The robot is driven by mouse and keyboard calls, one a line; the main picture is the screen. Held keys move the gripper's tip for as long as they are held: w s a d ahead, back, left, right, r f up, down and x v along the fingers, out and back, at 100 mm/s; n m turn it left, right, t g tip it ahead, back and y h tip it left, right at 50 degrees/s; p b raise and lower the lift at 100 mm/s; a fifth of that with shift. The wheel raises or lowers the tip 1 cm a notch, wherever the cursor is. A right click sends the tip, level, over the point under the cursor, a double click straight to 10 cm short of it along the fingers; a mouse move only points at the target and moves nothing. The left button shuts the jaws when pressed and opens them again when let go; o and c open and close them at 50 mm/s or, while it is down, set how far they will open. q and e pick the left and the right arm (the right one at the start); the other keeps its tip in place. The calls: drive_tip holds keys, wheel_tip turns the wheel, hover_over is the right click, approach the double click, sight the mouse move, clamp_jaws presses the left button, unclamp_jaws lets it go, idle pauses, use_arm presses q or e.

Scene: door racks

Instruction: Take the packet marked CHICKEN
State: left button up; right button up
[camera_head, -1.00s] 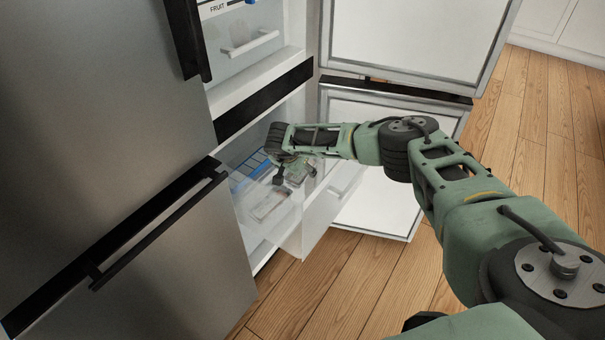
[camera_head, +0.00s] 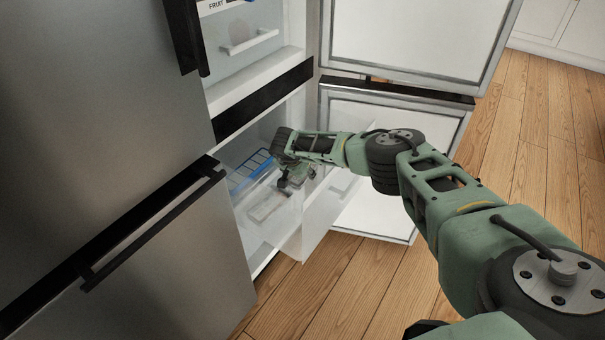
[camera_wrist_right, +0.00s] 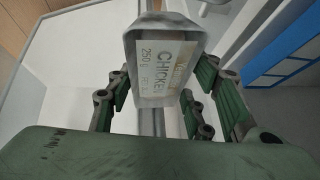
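The packet marked CHICKEN (camera_wrist_right: 165,66) is a pale tray-shaped pack with a white label reading CHICKEN and 250 g. In the right wrist view it sits between the two fingers of my right gripper (camera_wrist_right: 163,85), which touch its left and right sides. In the head view my right gripper (camera_head: 293,182) is over the clear freezer drawer (camera_head: 322,212), and the packet in it is too small to make out there. My left gripper is not in view.
A blue wire basket (camera_head: 250,170) is at the drawer's back left; it also shows in the right wrist view (camera_wrist_right: 285,45). Another pale packet (camera_head: 267,206) lies in the drawer. The open fridge door (camera_head: 400,45) stands behind my arm. Wooden floor lies clear to the right.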

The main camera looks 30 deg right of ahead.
drive_tip(key=c, duration=0.4)
drive_tip(key=shift+c, duration=0.3)
drive_tip(key=shift+r, duration=0.1)
